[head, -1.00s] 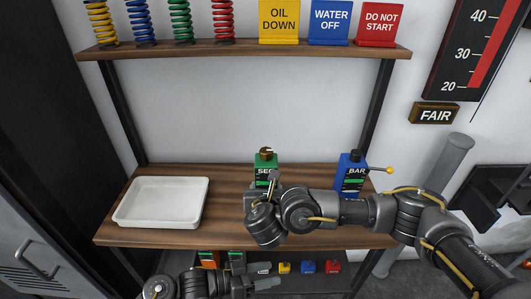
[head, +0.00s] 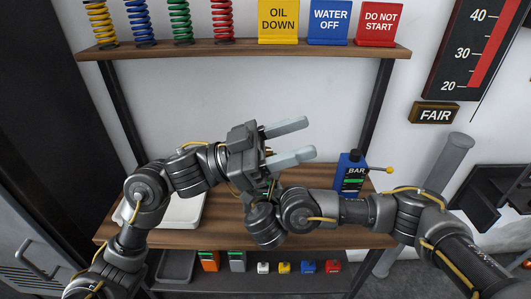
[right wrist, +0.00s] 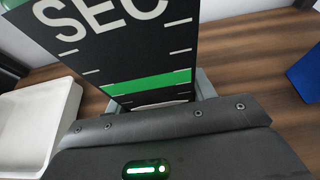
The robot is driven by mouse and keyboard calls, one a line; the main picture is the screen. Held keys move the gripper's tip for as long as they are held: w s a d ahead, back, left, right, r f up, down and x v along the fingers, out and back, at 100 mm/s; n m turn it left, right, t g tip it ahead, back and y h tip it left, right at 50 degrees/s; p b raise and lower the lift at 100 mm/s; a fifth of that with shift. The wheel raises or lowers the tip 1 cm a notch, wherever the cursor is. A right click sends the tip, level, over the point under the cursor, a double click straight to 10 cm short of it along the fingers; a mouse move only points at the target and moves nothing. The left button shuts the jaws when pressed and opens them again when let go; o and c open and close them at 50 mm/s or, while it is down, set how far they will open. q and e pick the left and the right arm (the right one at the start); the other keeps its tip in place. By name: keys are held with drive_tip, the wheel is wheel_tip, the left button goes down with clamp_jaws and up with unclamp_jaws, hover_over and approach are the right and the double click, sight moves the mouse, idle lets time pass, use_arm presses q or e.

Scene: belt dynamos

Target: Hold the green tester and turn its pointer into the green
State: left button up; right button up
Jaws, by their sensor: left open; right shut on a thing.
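The green tester, marked SEC, shows close up in the right wrist view (right wrist: 125,45), with a dark scale face, white tick marks and a green band. I cannot make out its pointer there. My right gripper (right wrist: 158,98) is shut on the tester's lower part. In the head view the tester is almost wholly hidden behind my left gripper and arm. My left gripper (head: 308,139) is open and empty, above the shelf board at the tester's place, its fingers pointing right.
A blue tester marked BAR (head: 352,172), with a yellow-tipped lever, stands to the right on the wooden shelf (head: 330,240). A white tray (head: 187,212) lies left, partly behind my left arm. Springs and signs stand on the upper shelf (head: 250,55).

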use_arm(q)
drive_tip(key=w+a+f+n+t+y, duration=0.4)
drive_tip(key=a+f+n+t, duration=0.15)
drive_tip(key=a+f, duration=0.2)
drive_tip(key=w+a+f+n+t+y, duration=0.4)
drive_tip(key=w+a+f+t, duration=0.15)
drive_tip(key=a+f, duration=0.2)
drive_tip(key=shift+t, duration=0.4)
drive_tip(key=x, duration=0.8)
drive_tip(key=s+x, duration=0.1)
drive_tip(key=x, duration=0.3)
drive_tip(key=shift+w+d+f, duration=0.1)
drive_tip(key=shift+d+f, duration=0.2)
drive_tip(key=shift+d, duration=0.25)
drive_tip(key=c, duration=1)
